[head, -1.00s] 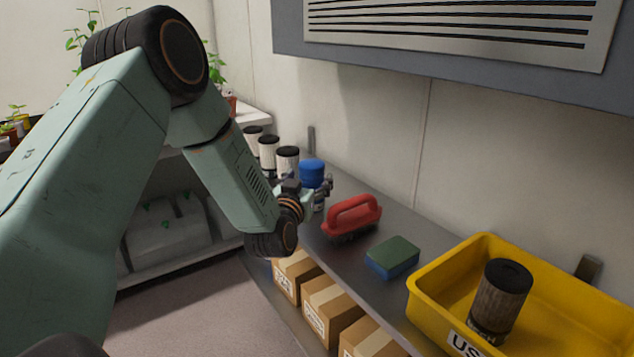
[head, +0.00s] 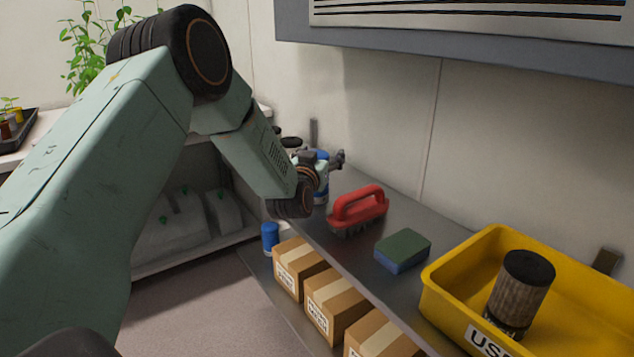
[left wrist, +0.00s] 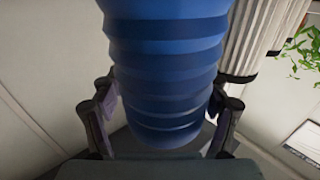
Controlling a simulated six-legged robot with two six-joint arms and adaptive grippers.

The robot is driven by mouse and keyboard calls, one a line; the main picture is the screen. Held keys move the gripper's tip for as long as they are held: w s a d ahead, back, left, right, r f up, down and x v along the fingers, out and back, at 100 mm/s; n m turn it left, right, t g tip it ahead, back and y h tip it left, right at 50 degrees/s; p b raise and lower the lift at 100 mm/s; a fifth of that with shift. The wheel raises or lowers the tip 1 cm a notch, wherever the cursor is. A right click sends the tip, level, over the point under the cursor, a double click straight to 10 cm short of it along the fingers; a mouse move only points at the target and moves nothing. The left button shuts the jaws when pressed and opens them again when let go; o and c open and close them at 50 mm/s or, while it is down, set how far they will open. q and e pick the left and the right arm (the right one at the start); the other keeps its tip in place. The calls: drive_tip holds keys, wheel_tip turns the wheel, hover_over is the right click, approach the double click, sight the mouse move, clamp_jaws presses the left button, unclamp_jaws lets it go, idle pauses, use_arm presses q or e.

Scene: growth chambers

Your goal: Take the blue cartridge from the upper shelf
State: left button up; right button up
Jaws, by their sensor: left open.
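The blue cartridge (head: 322,157) stands on the upper shelf (head: 405,208), mostly hidden behind my left gripper (head: 328,161) in the head view. In the left wrist view the blue ribbed cartridge (left wrist: 165,70) fills the middle. The fingers of my left gripper (left wrist: 164,118) are open, one on each side of it. I cannot tell whether either finger touches it. Another blue cartridge (head: 270,237) stands lower down, beside the boxes. My right gripper is not in view.
A pale pleated cartridge (left wrist: 250,38) stands close beside the blue one. Black-capped cartridges (head: 291,142) show behind my arm. A red brush (head: 359,207), a green-blue sponge (head: 402,250) and a yellow bin (head: 440,275) holding a dark used cartridge (head: 521,287) line the shelf. Boxes (head: 335,300) sit below.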

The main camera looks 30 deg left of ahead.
use_arm(q)
drive_tip(key=shift+w+a+f, duration=0.2)
drive_tip(key=shift+w+a, duration=0.15)
drive_tip(key=shift+a, duration=0.05)
drive_tip(key=shift+d+r, duration=0.15)
drive_tip(key=shift+d, duration=0.05)
drive_tip(key=c, duration=0.3)
drive_tip(key=shift+a, duration=0.1)
drive_tip(key=c, duration=0.5)
drive_tip(key=shift+s, duration=0.1)
drive_tip(key=c, duration=0.5)
drive_tip(key=shift+c, duration=0.8)
